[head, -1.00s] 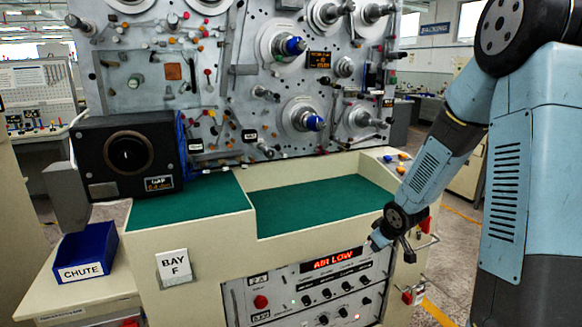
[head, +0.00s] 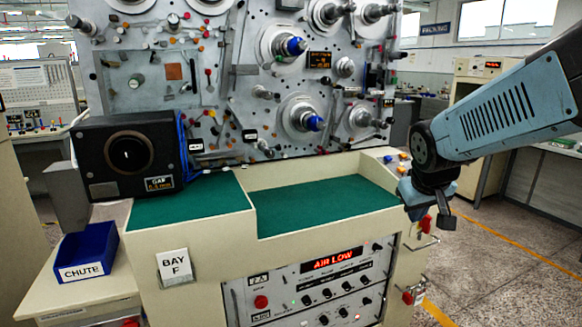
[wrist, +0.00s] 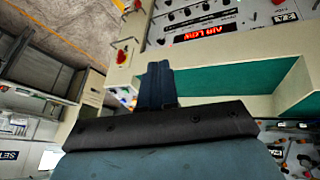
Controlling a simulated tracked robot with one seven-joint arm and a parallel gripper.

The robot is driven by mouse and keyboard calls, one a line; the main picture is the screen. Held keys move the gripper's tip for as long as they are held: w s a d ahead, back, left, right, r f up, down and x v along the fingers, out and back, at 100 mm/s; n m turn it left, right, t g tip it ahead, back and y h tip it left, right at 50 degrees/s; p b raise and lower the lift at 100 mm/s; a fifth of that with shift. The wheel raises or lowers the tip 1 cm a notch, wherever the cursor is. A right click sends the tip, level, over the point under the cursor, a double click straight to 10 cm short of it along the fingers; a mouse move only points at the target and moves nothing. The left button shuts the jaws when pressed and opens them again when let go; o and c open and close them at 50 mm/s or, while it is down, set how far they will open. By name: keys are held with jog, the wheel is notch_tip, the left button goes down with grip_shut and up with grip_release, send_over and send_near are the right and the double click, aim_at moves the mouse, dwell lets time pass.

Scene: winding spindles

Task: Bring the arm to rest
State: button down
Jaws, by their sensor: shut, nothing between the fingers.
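My arm (head: 515,110) reaches in from the right edge of the head view, its forearm sloping down to the left. My gripper (head: 413,211) hangs at the right end of the winding machine's bench, near its front right corner. In the wrist view my gripper (wrist: 157,68) shows as two dark fingers pressed together, shut with nothing between them. From the pictures I cannot tell whether it touches the bench edge.
The bench has a green mat (head: 320,208) and a panel reading AIR LOW (head: 333,260). A red knob (head: 425,223) and buttons (head: 395,160) are close to my gripper. A black gauge box (head: 130,155) and blue chute bin (head: 86,252) stand left. Open floor (head: 500,260) lies right.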

jog(key=s+a+r+y, duration=0.1)
jog(key=s+r, duration=0.1)
jog(key=s, duration=0.4)
jog(key=s+a+r+m, duration=0.1)
jog(key=s+a+r, duration=0.1)
jog(key=s, duration=0.4)
jog(key=shift+s+r+m+y, duration=0.15)
jog(key=shift+r+m+y, duration=0.15)
jog(key=shift+y, duration=0.1)
